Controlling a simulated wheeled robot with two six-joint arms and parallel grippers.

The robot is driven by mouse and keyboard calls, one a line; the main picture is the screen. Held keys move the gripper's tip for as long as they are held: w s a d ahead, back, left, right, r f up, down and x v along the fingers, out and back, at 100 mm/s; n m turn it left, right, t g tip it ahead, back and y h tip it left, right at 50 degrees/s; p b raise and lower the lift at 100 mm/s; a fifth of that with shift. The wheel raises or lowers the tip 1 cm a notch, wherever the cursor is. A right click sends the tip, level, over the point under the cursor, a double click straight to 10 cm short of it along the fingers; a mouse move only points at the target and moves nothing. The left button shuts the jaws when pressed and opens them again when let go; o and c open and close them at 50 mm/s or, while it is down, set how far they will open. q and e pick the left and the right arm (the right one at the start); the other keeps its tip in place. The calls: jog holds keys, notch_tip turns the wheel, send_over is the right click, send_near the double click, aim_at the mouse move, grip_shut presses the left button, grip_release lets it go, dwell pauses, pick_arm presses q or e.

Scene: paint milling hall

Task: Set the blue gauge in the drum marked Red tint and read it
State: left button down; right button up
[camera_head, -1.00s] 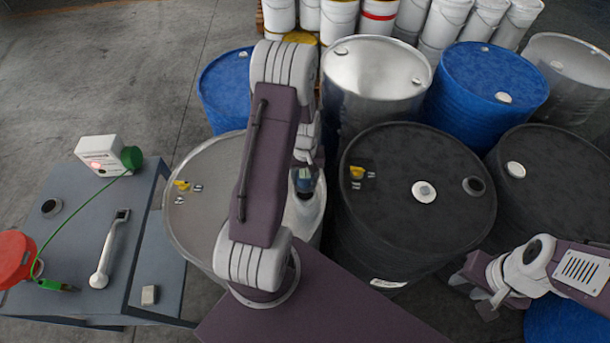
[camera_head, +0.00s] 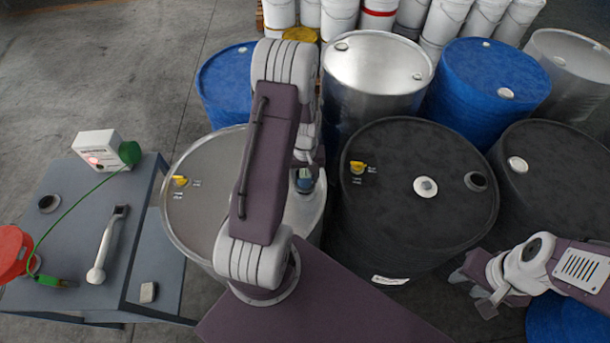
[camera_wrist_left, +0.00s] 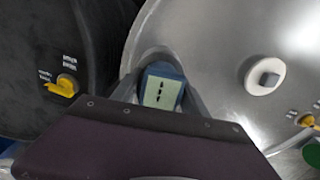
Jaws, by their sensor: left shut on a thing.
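The blue gauge (camera_head: 305,182) is a small block with a pale screen, held in my left gripper (camera_wrist_left: 163,98) over the right part of the steel drum's lid (camera_head: 215,205). In the left wrist view the gauge (camera_wrist_left: 163,88) is between the fingers near the drum's rim, and its screen shows three dark dashes. I cannot tell whether its lower end is inside an opening, as the gauge and gripper hide that spot. A black drum (camera_head: 415,230) stands beside it. The drum labels are too small to read. My right gripper (camera_head: 476,290) is open and empty, right of the black drum.
A grey table (camera_head: 75,225) at left holds a white box, a green cable, a red container and a pale handled tool. More drums and white pails stand behind.

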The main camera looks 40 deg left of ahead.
aim_at(305, 170)
pick_arm(q)
jog(key=shift+w+a, duration=0.1)
jog(key=shift+f, duration=0.25)
jog(key=shift+f+b, duration=0.4)
jog(key=shift+b, duration=0.05)
jog(key=shift+f+b, duration=0.75)
jog(key=shift+f, duration=0.3)
jog(key=c, duration=0.5)
grip_release()
notch_tip(305, 170, up, 9)
jog(key=shift+f+b, duration=0.2)
jog(key=shift+b, duration=0.2)
jog(key=shift+r, duration=0.25)
